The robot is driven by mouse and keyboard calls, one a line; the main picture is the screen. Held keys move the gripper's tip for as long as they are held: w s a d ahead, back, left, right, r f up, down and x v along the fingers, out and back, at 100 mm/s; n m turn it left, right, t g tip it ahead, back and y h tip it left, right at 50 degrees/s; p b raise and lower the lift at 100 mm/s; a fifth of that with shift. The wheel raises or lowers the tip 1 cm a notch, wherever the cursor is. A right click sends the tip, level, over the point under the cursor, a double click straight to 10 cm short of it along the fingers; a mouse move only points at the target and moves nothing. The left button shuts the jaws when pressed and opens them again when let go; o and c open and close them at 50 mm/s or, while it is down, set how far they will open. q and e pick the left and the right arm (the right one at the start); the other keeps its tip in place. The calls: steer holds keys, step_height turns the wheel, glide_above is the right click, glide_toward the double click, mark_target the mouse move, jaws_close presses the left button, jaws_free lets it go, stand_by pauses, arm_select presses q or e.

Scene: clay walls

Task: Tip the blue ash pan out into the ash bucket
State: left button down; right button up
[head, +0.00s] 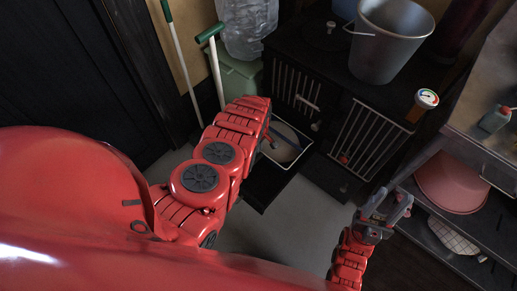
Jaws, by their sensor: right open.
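A shallow pan-like tray (305,140) with a pale rim sits low in front of the dark stove, with grey matter and a dark blue strip inside. It looks like the ash pan, though little blue shows. A grey metal bucket (388,48) with a wire handle stands upright on the stove top; I take it for the ash bucket. My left arm reaches to the tray's left edge. My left gripper (270,142) is mostly hidden by the arm, and I cannot tell whether it touches the tray. My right gripper (388,207) is open and empty, low and right of the tray.
The dark stove (310,55) has barred fronts. A gauge (427,98) is at its right. A green bin (238,72) and green-handled poles stand behind my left arm. Grey floor between my arms is clear.

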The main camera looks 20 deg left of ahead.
arm_select(q)
steer(key=shift+r, duration=0.1)
steer(key=shift+r+p, duration=2.2)
steer(key=shift+r, duration=0.2)
steer(key=shift+s+a+r, duration=0.1)
steer(key=shift+s, duration=0.05)
steer(key=shift+s+a+p, duration=0.2)
steer(key=shift+s+p, duration=0.35)
steer(key=shift+p, duration=0.2)
steer(key=shift+s+a+p, duration=0.2)
steer(key=shift+s+p, duration=0.3)
steer(key=shift+p, duration=0.2)
steer(key=shift+s+a+p, duration=0.25)
steer(key=shift+s+p, duration=0.3)
steer(key=shift+s, duration=0.1)
steer(key=shift+s+a+p, duration=0.2)
steer(key=shift+s+p, duration=0.35)
steer(key=shift+s, duration=0.1)
steer(key=shift+s+a+p, duration=0.35)
steer(key=shift+s+p, duration=0.35)
steer(key=shift+s, duration=0.25)
steer(key=shift+s+a+p, duration=0.35)
steer(key=shift+s+p, duration=0.4)
steer(key=shift+s, duration=0.15)
steer(key=shift+s+a+p, duration=0.35)
steer(key=shift+s+p, duration=0.35)
steer(key=shift+s, duration=0.25)
steer(key=shift+s+a, duration=0.1)
steer(key=shift+s, duration=0.2)
